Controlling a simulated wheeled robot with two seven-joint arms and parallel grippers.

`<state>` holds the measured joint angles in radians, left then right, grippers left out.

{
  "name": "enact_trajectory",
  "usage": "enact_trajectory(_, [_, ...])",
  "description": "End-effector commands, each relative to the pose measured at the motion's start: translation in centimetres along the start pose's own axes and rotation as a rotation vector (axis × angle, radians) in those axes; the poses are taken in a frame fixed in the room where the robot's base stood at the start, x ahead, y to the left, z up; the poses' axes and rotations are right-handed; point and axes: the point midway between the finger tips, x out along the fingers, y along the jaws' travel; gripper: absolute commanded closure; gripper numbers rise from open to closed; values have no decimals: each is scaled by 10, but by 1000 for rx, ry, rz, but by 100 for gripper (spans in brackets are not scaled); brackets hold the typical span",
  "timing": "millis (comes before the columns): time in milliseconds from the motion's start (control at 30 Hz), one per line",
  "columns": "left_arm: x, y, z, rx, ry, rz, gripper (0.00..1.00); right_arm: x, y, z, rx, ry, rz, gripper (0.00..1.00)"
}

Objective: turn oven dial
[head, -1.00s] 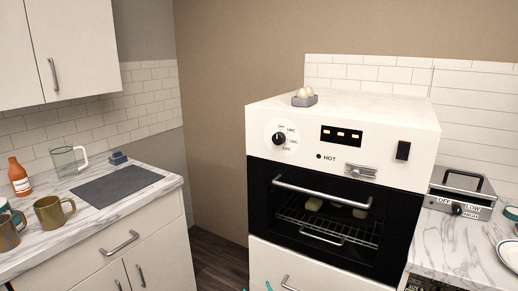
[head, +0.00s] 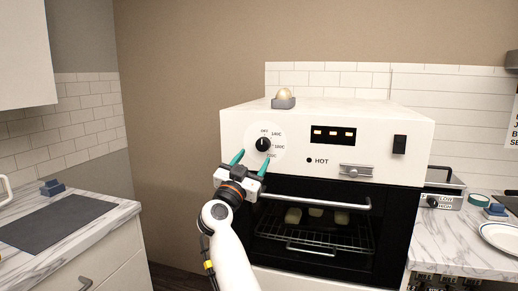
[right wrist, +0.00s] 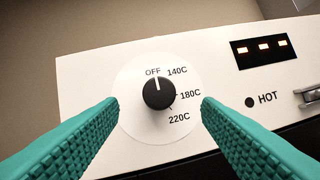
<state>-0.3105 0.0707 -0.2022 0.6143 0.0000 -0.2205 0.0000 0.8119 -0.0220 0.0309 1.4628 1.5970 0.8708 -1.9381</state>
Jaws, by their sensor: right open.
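The white oven (head: 380,160) has a black round dial (head: 263,145) on the left of its front panel. The dial also shows in the right wrist view (right wrist: 158,94), with a white pointer mark turned up toward OFF. The labels 140C, 180C and 220C run down its right side. My right gripper (head: 252,162) is open in front of the dial. In the right wrist view its two teal fingers (right wrist: 160,110) stand on the left and right of the dial, apart from it, with nothing between them. My left gripper is not in view.
The oven door has a metal handle (head: 322,202) below the panel. A small grey holder with an egg (head: 284,99) sits on top of the oven. A left counter (head: 75,240) and a right counter (head: 450,245) flank the oven, the right one with a plate (head: 503,237).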

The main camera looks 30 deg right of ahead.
Motion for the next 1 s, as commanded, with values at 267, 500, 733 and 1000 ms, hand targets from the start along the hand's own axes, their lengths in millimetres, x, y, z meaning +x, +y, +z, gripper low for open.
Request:
enact_trajectory(267, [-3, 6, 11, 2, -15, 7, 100, 49, 0, 0, -3, -2, 1, 41])
enact_trajectory(500, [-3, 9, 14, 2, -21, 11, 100, 62, 0, -1, -2, 0, 1, 41])
enact_trajectory(733, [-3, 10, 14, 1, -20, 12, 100, 63, 0, -1, -1, 0, 1, 41])
enact_trajectory(1000, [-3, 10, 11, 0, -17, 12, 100, 62, 0, -1, -1, 0, 1, 84])
